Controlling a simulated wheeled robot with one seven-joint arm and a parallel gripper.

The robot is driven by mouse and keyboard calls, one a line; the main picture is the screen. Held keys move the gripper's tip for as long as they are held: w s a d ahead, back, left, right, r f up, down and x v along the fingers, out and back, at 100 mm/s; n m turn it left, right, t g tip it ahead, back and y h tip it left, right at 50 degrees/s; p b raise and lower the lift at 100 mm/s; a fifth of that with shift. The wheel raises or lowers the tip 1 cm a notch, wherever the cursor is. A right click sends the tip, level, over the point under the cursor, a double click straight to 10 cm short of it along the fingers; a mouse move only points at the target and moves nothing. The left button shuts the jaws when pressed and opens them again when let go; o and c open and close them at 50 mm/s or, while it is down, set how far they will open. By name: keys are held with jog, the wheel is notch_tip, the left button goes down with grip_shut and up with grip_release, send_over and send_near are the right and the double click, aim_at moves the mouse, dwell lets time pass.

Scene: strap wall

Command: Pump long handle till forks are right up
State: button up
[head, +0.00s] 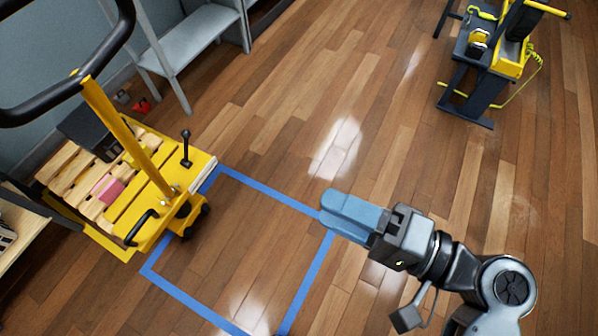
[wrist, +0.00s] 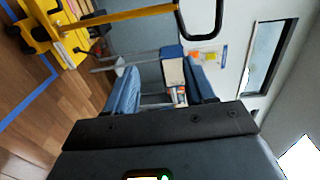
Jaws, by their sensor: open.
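The yellow pallet truck stands at the left in the head view, its long handle (head: 125,135) a yellow bar leaning up to a black loop grip (head: 118,45). The wrist view shows the yellow bar (wrist: 128,15) and the loop (wrist: 218,22) across the top. A wooden pallet (head: 62,165) with a pink block (head: 107,189) sits over the truck. The forks are hidden and I cannot tell their height. My gripper (head: 328,208) is open and empty, well right of the handle and apart from it; its two blue fingers also show in the wrist view (wrist: 162,78).
A black knobbed lever (head: 186,148) and a small black handle (head: 142,227) are on the truck. Blue tape (head: 165,277) outlines a bare floor area between truck and gripper. A grey shelf (head: 195,45) stands behind. A yellow-black machine (head: 485,60) is at the upper right.

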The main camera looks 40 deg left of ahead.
jog(key=p+x, duration=0.1)
jog(key=x, duration=0.6)
jog(key=shift+a, duration=0.25)
grip_shut()
dwell(0.4)
dwell(0.8)
grip_release()
dwell(0.3)
jog(key=shift+d, duration=0.1)
jog(key=b+v, duration=0.1)
jog(key=v, duration=0.6)
jog(key=shift+d, duration=0.35)
